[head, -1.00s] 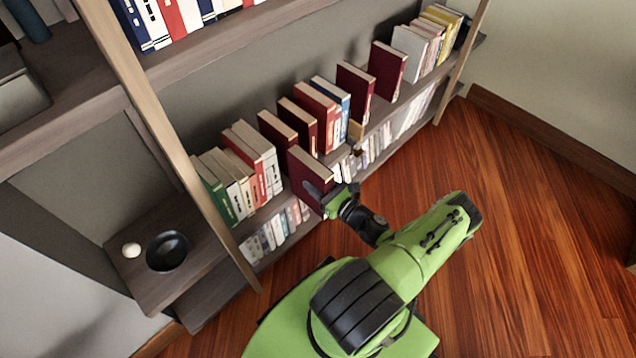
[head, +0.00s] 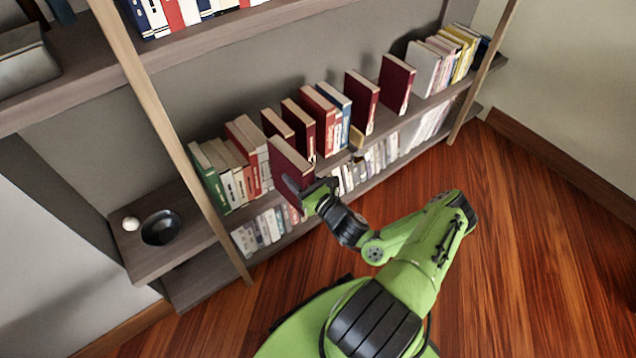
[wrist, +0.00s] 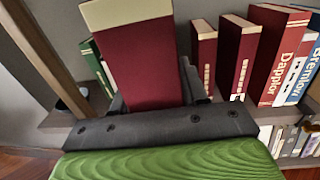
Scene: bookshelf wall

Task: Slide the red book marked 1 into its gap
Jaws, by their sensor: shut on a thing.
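The red book (head: 288,166) is dark red and upright in my gripper (head: 303,190), at the front of the middle shelf. My gripper is shut on it from the front. In the wrist view the red book (wrist: 150,62) stands between the fingers, its pale page edge at the top; no number is readable on it. Behind it in the head view, a space lies between the row of books on the left (head: 228,165) and the dark red books (head: 277,124) on the right. The held book partly hides this space.
More books stand along the middle shelf (head: 370,138) to the right, including a blue one (head: 336,108) and two separate dark red ones (head: 397,82). A slanting wooden post (head: 160,125) stands left of the row. A black bowl (head: 161,227) and white ball (head: 131,223) sit on a low shelf.

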